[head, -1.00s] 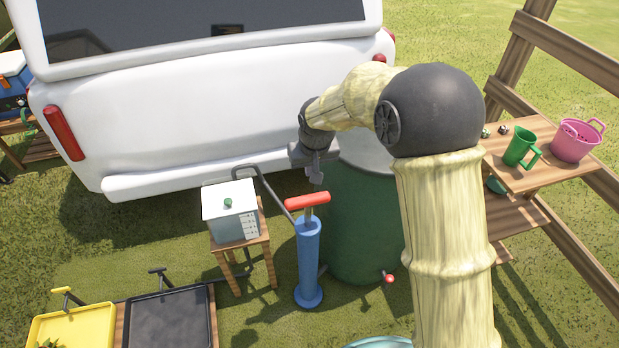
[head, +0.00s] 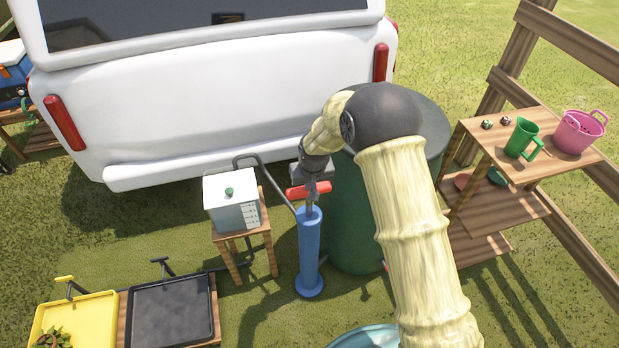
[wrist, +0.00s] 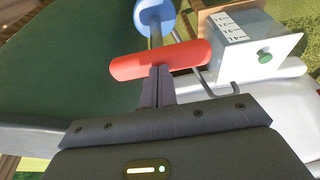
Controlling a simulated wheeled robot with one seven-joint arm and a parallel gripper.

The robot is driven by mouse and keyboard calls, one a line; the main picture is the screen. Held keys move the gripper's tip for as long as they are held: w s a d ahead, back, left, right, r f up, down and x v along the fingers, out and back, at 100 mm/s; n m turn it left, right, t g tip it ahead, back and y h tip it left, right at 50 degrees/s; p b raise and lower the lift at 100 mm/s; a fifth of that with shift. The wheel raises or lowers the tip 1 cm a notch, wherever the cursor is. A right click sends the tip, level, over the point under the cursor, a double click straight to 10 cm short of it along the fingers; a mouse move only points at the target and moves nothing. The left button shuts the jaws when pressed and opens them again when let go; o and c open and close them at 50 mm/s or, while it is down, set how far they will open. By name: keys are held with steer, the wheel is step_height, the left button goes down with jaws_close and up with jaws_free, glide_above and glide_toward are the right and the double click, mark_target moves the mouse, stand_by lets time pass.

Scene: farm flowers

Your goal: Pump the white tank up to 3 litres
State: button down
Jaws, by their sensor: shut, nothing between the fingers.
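The white tank (head: 231,208) stands on a small wooden stool, with a green knob on its lid and level marks on its side. In the wrist view the tank (wrist: 254,45) is at the upper right; I cannot read a water level. The blue pump (head: 309,252) stands upright beside it, its red handle (head: 308,189) low on a short length of rod. A dark hose runs from the pump side to the tank. My gripper (wrist: 158,72) is shut and empty, its fingertips at the red handle (wrist: 161,60); I cannot tell whether they touch it.
A large green barrel (head: 352,225) stands close behind and right of the pump. A white vehicle (head: 220,120) is behind. A wooden shelf (head: 480,160) with a green mug and pink basket is at right. Yellow (head: 50,335) and black trays (head: 170,312) lie front left.

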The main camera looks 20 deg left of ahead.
steer(key=shift+f, duration=0.1)
step_height(320, 180, down, 9)
steer(key=b, duration=0.5)
steer(key=shift+s+d+f, duration=0.1)
steer(key=shift+f, duration=0.1)
step_height(320, 180, up, 4)
steer(key=p, duration=0.3)
steer(key=shift+r, duration=0.25)
steer(key=v, duration=0.9)
steer(key=shift+r, duration=0.4)
steer(key=shift+d, duration=0.1)
